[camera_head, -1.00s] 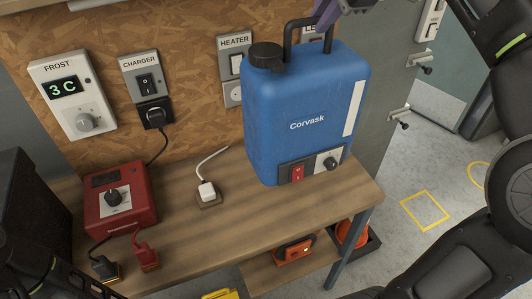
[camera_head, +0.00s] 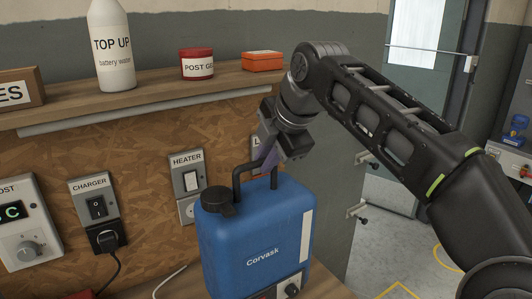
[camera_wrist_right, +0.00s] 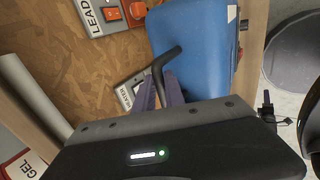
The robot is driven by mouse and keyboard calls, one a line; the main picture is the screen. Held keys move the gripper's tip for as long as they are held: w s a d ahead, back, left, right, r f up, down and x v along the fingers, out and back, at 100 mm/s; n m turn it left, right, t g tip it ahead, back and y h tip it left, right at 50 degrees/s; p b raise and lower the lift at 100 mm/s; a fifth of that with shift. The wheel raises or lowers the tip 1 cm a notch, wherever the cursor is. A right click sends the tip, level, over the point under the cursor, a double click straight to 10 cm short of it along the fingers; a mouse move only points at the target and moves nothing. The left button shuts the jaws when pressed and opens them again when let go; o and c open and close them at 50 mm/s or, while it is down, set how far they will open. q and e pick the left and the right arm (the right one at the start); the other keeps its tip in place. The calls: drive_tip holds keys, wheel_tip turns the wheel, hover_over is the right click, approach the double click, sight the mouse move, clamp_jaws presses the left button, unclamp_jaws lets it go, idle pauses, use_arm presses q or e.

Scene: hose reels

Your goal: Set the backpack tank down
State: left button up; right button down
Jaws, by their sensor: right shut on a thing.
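The backpack tank (camera_head: 250,245) is a blue, upright container marked Corvask, with a black cap and a black handle (camera_head: 237,180) on top. In the head view its lower end is cut off, so its contact with the bench cannot be seen now. My right gripper (camera_head: 267,163) reaches down from above and is shut on the handle. In the right wrist view the purple fingers (camera_wrist_right: 162,92) are at the black handle, beside the blue tank (camera_wrist_right: 195,45). My left gripper is out of view.
A charger panel (camera_head: 97,205) and heater panel (camera_head: 190,182) are on the chipboard wall behind the tank. The shelf above (camera_head: 140,103) carries a white bottle (camera_head: 110,50), a red tin (camera_head: 197,65) and an orange box (camera_head: 263,62). A grey door stands open at right.

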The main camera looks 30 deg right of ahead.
sight(259, 188)
drive_tip(key=shift+r, duration=0.15)
drive_tip(key=shift+f, duration=2.05)
drive_tip(key=shift+f+b, duration=0.15)
drive_tip(key=shift+b, duration=0.15)
drive_tip(key=c, duration=1.4)
unclamp_jaws()
drive_tip(key=shift+f, duration=0.1)
